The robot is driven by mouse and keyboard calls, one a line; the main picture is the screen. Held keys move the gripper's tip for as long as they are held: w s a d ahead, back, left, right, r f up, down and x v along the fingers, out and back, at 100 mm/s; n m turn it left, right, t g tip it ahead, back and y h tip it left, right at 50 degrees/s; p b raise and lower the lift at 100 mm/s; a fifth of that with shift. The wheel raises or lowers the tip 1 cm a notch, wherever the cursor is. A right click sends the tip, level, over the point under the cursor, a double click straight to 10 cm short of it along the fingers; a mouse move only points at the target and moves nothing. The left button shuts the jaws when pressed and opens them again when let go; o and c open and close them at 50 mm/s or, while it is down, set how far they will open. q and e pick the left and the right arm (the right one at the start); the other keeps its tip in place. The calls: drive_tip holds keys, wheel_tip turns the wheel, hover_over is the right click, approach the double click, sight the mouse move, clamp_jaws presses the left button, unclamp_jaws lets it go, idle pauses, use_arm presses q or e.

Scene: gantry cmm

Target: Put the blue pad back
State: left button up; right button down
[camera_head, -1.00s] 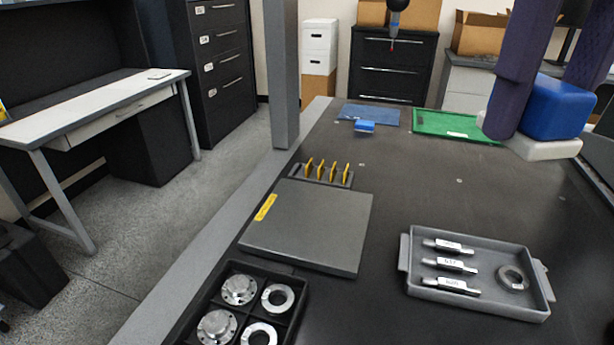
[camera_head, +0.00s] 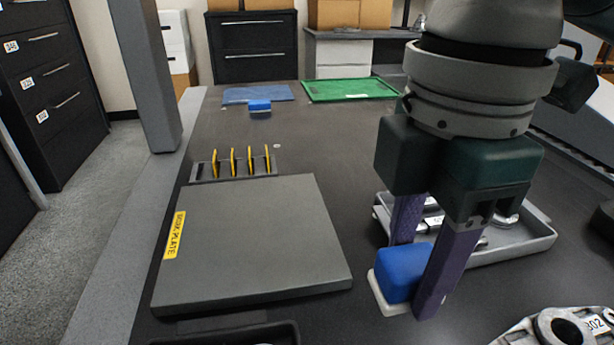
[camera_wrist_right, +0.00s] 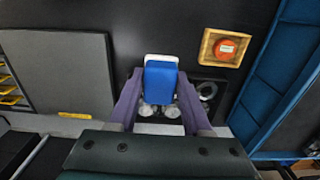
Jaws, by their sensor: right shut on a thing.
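My right gripper (camera_head: 410,265) has its two purple fingers shut on a blue pad (camera_head: 399,272) with a white base. In the head view it is in front of the grey tray, right of the dark plate. Whether the white base touches the table cannot be told. The held pad also shows in the right wrist view (camera_wrist_right: 160,83), between the fingers. A blue mat (camera_head: 240,94) lies at the far end of the table, with a second, smaller-looking blue block (camera_head: 260,106) at its front edge. My left gripper is not in view.
The grey tray (camera_head: 540,240) holds metal parts, partly hidden. A green tray (camera_head: 350,90) stands far back. The table middle is clear.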

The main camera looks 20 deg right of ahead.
wheel_tip(320, 180, down, 15)
drive_tip(key=b, duration=0.5)
drive_tip(key=shift+f, duration=0.15)
use_arm(q)
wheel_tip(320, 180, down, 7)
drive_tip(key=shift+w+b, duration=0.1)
drive_tip(key=shift+b, duration=0.75)
use_arm(e)
wheel_tip(320, 180, down, 4)
drive_tip(key=shift+f, duration=0.2)
drive_tip(key=c, duration=0.8)
unclamp_jaws()
drive_tip(key=shift+f, duration=0.1)
drive_tip(key=o, duration=0.5)
drive_tip(key=shift+c, duration=0.2)
